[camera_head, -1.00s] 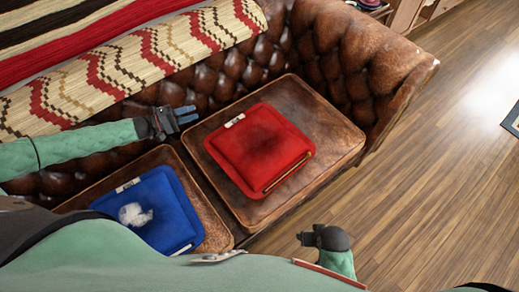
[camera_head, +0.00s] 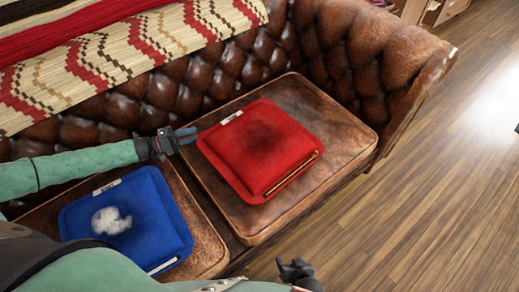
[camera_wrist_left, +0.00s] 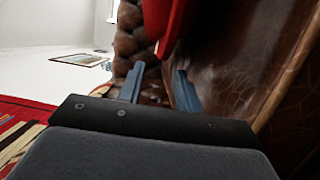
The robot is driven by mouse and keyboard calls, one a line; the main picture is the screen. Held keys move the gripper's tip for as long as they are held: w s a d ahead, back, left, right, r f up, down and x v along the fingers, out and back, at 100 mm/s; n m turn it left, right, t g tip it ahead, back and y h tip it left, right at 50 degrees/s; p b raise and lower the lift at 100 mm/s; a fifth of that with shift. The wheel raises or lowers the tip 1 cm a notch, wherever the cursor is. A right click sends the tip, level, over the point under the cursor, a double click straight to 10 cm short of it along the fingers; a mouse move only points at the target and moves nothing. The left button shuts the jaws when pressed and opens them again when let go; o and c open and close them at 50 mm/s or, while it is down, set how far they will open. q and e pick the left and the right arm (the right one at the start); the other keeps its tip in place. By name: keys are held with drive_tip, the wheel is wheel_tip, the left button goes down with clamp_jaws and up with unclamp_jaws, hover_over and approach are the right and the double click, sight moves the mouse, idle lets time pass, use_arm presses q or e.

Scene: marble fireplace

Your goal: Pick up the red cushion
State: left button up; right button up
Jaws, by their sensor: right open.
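The red cushion (camera_head: 258,160) lies flat on the right seat of the brown leather sofa, with a pale tag at its back edge and a zip along its front right side. My left gripper (camera_head: 188,136) is just left of the cushion's back left corner; whether it touches cannot be told. In the left wrist view its two blue fingers (camera_wrist_left: 158,88) stand apart with nothing clearly between them, and the red cushion (camera_wrist_left: 174,18) shows at the top, beyond the fingertips. My right gripper (camera_head: 296,270) is open and empty, low in front of the sofa, apart from the cushion.
A blue cushion (camera_head: 150,215) with a white fluffy patch lies on the left seat. The tufted sofa back (camera_head: 250,70) and right armrest (camera_head: 405,90) rise around the seats. A patterned throw (camera_head: 130,60) covers part of the back. The wooden floor (camera_head: 430,200) at right is clear.

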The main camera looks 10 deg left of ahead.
use_arm(q)
drive_tip(key=shift+x, duration=3.9)
drive_tip(key=shift+w, duration=0.15)
clamp_jaws()
